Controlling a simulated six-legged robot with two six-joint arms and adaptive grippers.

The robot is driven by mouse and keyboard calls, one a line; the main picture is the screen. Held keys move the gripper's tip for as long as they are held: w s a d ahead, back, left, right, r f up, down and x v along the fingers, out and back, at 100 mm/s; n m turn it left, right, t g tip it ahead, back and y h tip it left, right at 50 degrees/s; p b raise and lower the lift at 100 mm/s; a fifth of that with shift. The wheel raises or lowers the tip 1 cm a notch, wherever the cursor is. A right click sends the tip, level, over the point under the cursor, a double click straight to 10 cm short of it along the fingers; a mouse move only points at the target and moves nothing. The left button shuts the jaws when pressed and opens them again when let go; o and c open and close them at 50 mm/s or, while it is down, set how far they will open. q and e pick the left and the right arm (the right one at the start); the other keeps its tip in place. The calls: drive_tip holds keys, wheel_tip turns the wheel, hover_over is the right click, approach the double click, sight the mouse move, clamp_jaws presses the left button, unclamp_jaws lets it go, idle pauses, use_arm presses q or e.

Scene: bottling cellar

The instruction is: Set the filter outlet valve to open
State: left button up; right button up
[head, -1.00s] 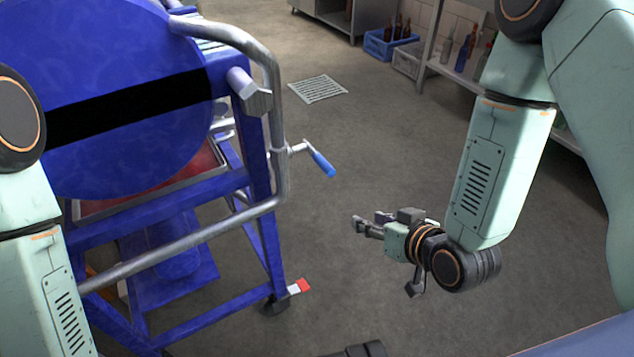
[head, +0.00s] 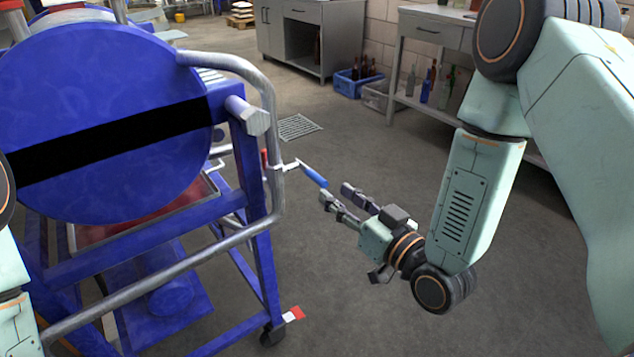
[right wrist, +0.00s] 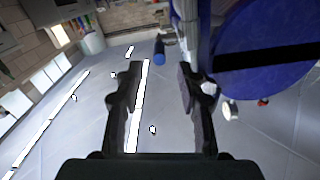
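The valve's blue lever handle (head: 313,174) sticks out to the right from the grey pipe (head: 276,185) at the side of the blue filter frame. It slopes down to the right, across the upright pipe run. My right gripper (head: 336,193) is open and empty, its fingertips just right of and below the handle's end in the head view. In the right wrist view the blue handle (right wrist: 159,50) shows ahead, between the two spread fingers (right wrist: 158,78), apart from them. My left gripper is out of view; only my left arm shows at the left edge.
A large blue round plate (head: 105,110) with a black band fills the left. A small red part (head: 265,160) sits behind the pipe. A floor drain (head: 298,127), a blue bottle crate (head: 352,84) and steel benches (head: 312,38) stand farther back. Floor right of the frame is clear.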

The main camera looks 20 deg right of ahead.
sight(311, 173)
drive_tip(key=b+x, duration=0.2)
drive_tip(key=x, duration=0.5)
drive_tip(key=shift+w+f, duration=0.1)
drive_tip(key=shift+w, duration=0.1)
drive_tip(key=shift+c, duration=0.3)
clamp_jaws()
